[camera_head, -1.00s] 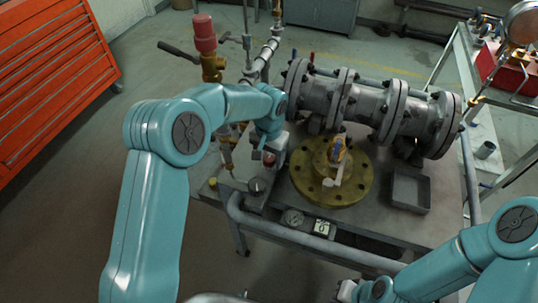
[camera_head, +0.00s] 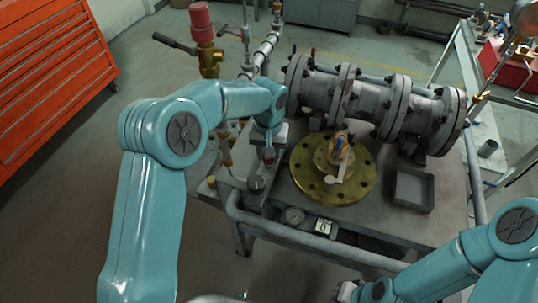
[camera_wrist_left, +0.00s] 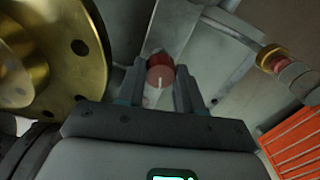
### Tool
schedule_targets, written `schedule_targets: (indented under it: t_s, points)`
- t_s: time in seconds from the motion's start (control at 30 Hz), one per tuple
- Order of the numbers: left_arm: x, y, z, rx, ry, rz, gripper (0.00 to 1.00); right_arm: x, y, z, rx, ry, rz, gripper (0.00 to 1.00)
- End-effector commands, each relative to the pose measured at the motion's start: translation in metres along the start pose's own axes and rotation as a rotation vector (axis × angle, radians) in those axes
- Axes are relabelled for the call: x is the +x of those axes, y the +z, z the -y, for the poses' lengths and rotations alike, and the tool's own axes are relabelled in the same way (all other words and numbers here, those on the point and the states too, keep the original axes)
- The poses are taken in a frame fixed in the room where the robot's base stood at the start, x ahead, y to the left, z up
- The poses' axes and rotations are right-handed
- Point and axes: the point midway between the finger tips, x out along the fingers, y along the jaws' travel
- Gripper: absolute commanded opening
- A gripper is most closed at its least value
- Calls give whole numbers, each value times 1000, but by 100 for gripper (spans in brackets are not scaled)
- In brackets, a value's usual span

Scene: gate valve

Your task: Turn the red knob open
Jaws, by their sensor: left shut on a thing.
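The red knob (camera_wrist_left: 160,76) sits between the two fingers of my left gripper (camera_wrist_left: 160,88) in the left wrist view. It is round, with a pale line on its face pointing down in the picture. The fingers are closed on its sides. In the head view the red knob (camera_head: 268,155) shows as a small red spot under my left gripper (camera_head: 269,150), whose wrist partly hides it. My right gripper (camera_head: 345,291) shows only in part at the bottom edge, away from the knob; its fingers are not clear.
A brass flange (camera_head: 305,180) with a small valve on top lies right of the knob. Behind it is a large bolted grey pipe (camera_head: 365,102). A grey tray (camera_head: 414,189) sits at the right. A gauge (camera_head: 293,216) and counter (camera_head: 323,226) are at the front.

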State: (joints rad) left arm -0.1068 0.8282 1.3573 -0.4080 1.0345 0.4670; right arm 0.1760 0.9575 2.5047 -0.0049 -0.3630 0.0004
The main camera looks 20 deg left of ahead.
Motion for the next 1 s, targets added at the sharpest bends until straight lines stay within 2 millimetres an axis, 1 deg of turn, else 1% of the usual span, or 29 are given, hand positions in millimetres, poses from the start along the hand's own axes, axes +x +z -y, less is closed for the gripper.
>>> schedule_targets:
  t_s: [0.03,0.3,1.0]
  points:
    - [1,-1,0,-42,0,-3,5,5,0,-2,0,0,0,0]
    - [0,0,0,-300,1,-3,5,17,0,-6,0,0,0,0]
    - [-2,-1,0,-950,5,-4,5,37,-1,-14,0,0,0,0]
